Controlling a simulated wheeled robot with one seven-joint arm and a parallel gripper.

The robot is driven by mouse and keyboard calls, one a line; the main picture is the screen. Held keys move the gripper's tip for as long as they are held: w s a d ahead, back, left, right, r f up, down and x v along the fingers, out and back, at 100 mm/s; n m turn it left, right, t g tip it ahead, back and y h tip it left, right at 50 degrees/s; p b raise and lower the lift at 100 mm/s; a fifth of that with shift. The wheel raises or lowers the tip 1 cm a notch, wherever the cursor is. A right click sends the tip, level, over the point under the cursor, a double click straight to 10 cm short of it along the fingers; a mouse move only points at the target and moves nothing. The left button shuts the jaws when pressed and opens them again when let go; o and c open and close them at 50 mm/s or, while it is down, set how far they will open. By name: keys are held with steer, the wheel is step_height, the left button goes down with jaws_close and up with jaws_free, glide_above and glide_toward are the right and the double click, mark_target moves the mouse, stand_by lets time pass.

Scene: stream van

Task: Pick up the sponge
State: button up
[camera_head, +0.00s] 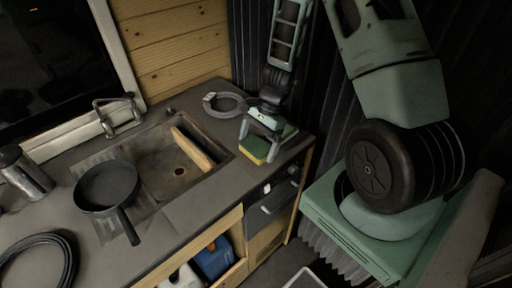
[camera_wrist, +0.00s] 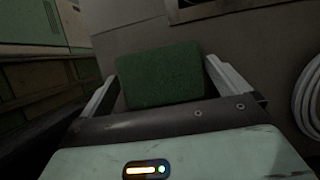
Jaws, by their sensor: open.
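The sponge (camera_head: 254,151) lies on the counter near its right end, with a green top and a yellow side. In the wrist view, the green face of the sponge (camera_wrist: 160,75) shows between the two fingers. My gripper (camera_head: 259,143) is low over the sponge and open, with one finger on either side of it. In the wrist view, my gripper (camera_wrist: 162,72) shows a narrow gap between the sponge and each finger. Part of the sponge is hidden behind the gripper in the head view.
A sink (camera_head: 160,182) with a wooden board (camera_head: 193,149) in it is left of the sponge. A coiled hose (camera_head: 226,103) lies behind. A black pan (camera_head: 106,189) and a metal canister (camera_head: 24,173) stand further left. The counter edge is close in front.

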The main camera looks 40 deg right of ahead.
mark_target(257, 144)
steer(key=c, duration=0.8)
step_height(257, 144, up, 10)
steer(key=shift+b, duration=0.3)
steer(key=shift+o, duration=0.4)
